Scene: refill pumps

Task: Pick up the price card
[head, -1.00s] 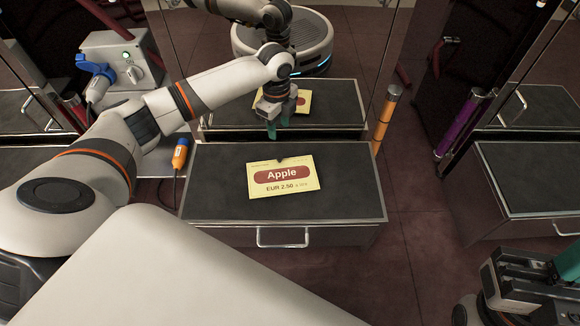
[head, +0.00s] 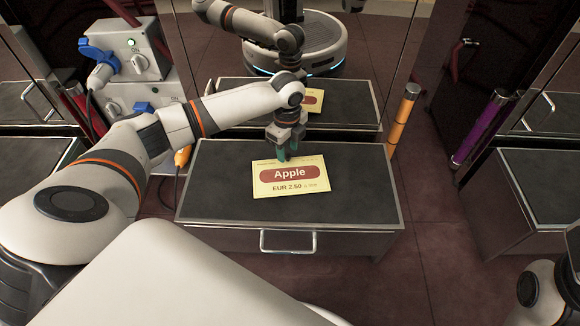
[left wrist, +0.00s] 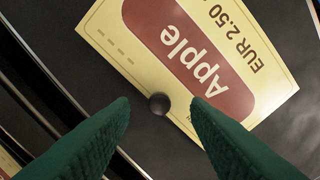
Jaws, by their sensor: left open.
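The price card (head: 291,188), cream with a red "Apple" band and "EUR 2.50", lies on the dark top of a metal drawer cabinet (head: 220,195). My left gripper (head: 287,153) is open over the card's far edge, its green fingers pointing down. In the left wrist view the card (left wrist: 270,68) lies beyond the fingertips (left wrist: 160,103). A small dark round knob (left wrist: 159,104) at the card's edge shows between the two fingers. I cannot tell whether the fingers touch it. My right gripper's fingers are outside the frame.
A mirror-like panel behind the cabinet reflects the card (head: 314,97) and my robot. An orange cylinder (head: 404,115) stands at the cabinet's back right, a purple one (head: 480,128) further right. Grey boxes (head: 127,57) with blue plugs stand at the left. The cabinet top around the card is clear.

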